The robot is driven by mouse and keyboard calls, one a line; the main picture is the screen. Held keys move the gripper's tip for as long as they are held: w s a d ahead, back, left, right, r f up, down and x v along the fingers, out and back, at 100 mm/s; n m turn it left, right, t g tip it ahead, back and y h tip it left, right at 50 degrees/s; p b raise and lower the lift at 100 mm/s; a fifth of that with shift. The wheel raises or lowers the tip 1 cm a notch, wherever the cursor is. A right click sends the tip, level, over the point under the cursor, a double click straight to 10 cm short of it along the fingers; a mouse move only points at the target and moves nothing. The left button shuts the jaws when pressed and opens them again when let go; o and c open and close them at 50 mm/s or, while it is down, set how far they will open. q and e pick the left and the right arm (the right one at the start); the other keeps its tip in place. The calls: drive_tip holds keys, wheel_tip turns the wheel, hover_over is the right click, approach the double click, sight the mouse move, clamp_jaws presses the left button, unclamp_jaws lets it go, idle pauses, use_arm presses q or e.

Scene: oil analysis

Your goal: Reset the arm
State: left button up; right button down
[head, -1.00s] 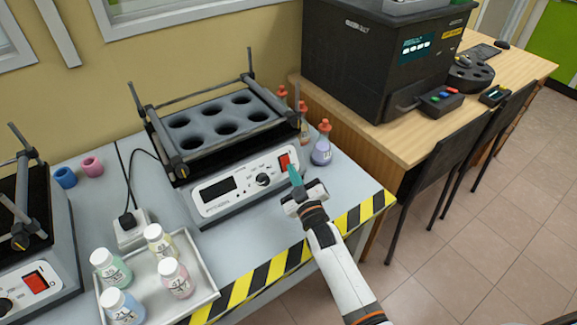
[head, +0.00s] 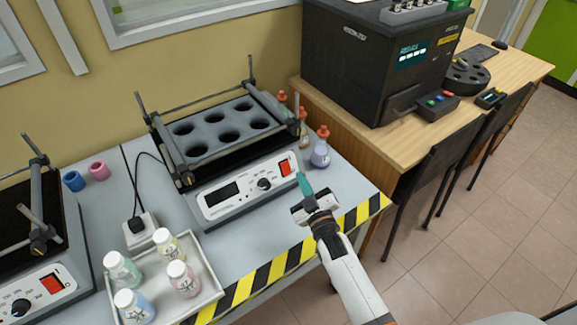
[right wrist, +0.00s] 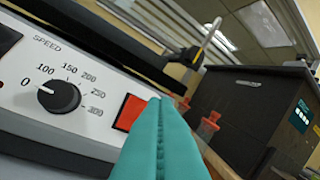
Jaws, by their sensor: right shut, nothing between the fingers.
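My right gripper (head: 303,186) reaches in from the bottom right in the head view. Its teal fingers are shut with nothing between them, and they also show in the right wrist view (right wrist: 161,125). They are in front of the shaker (head: 240,187), close to the right end of its control panel. The red switch (right wrist: 130,113) is just left of the fingertips in the right wrist view. I cannot tell whether the fingers touch it. The speed knob (right wrist: 59,97) is farther left and points near 0. My left gripper is not in view.
A white tray (head: 213,281) with several capped bottles sits front left. Red-capped flasks (head: 320,148) stand right of the shaker. A second shaker (head: 40,285) is at the left edge. A black machine (head: 365,70) stands on the wooden table (head: 420,140), with chairs (head: 440,165) before it.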

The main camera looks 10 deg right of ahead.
drive_tip(key=shift+s+d+r, duration=0.15)
drive_tip(key=shift+s+r, duration=0.05)
drive_tip(key=shift+s, duration=0.1)
idle(0.4)
